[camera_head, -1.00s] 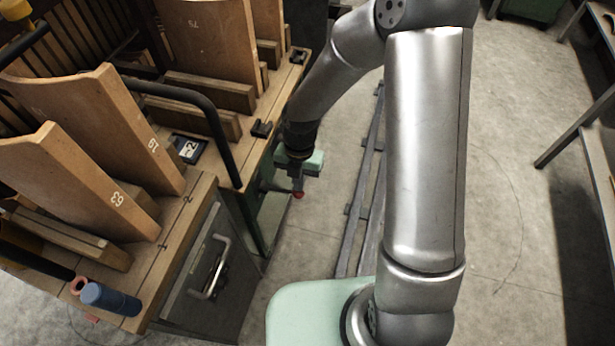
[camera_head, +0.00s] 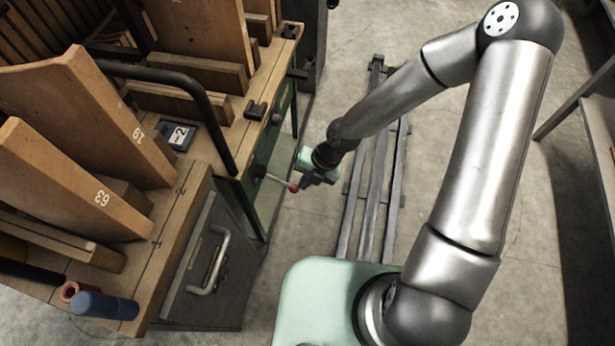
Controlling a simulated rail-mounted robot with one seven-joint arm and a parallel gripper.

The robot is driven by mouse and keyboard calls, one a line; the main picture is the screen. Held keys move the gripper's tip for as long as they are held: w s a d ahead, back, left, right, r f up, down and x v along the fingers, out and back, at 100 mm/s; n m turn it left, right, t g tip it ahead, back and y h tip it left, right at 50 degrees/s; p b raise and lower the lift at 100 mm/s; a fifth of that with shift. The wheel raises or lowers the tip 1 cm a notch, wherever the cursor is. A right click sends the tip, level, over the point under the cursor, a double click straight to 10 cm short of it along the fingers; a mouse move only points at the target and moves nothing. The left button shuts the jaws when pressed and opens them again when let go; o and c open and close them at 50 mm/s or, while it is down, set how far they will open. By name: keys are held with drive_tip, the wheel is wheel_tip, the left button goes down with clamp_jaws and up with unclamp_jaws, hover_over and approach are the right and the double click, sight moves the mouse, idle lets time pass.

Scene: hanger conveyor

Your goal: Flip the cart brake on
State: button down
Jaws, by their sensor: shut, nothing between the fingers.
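The cart (camera_head: 203,187) stands at the left, with a wooden top and a green side panel. A thin metal brake lever (camera_head: 277,180) with a red ball end (camera_head: 293,187) sticks out to the right from a dark pivot on the green panel. My gripper (camera_head: 303,184) is at the red ball, just to its right. The fingers are small and dark here and show no object between them. Whether they touch the ball I cannot tell.
A black push handle (camera_head: 203,95) arches over the cart top, among upright numbered wooden boards (camera_head: 105,115). A grey drawer front with a metal handle (camera_head: 217,262) is at the near end. Floor rails (camera_head: 372,200) run beside the cart. A bench (camera_head: 585,100) stands far right.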

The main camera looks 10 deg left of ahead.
drive_tip(key=shift+f, duration=0.5)
drive_tip(key=w+d+r+p, duration=0.1)
drive_tip(key=d+r+p, duration=0.6)
drive_tip(key=d+r, duration=0.2)
drive_tip(key=shift+w+v, duration=0.2)
drive_tip(key=shift+v, duration=0.7)
